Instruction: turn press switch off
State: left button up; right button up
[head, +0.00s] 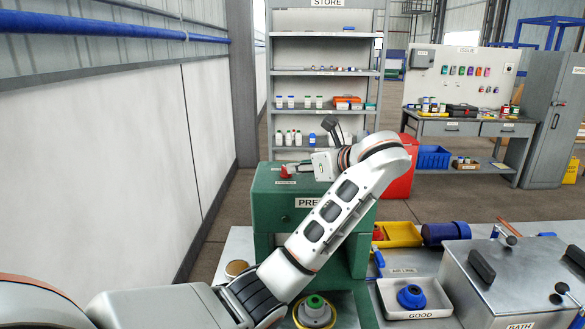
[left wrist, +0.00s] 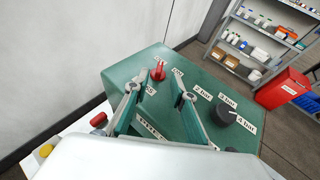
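The press (head: 285,215) is a green box labelled PRESS, partly hidden behind my left arm. Its red switch (head: 286,172) is on top at the left; it also shows in the left wrist view (left wrist: 158,71), with small white labels beside it that I cannot read surely. My left gripper (left wrist: 157,84) is open, its two fingers well apart. In the left wrist view the switch appears between and just beyond the fingertips, with nothing held. In the head view the gripper reaches over the press top from the right, close to the switch; contact cannot be told. My right gripper is out of view.
A black knob (left wrist: 222,115) with bar labels is on the press top, right of the fingers. A grey tank labelled BATH (head: 510,270), a GOOD tray (head: 440,308) and a yellow bin (head: 405,235) stand to the right. A white wall is at the left.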

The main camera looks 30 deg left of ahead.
pick_arm(q)
jog(key=shift+v, duration=2.75)
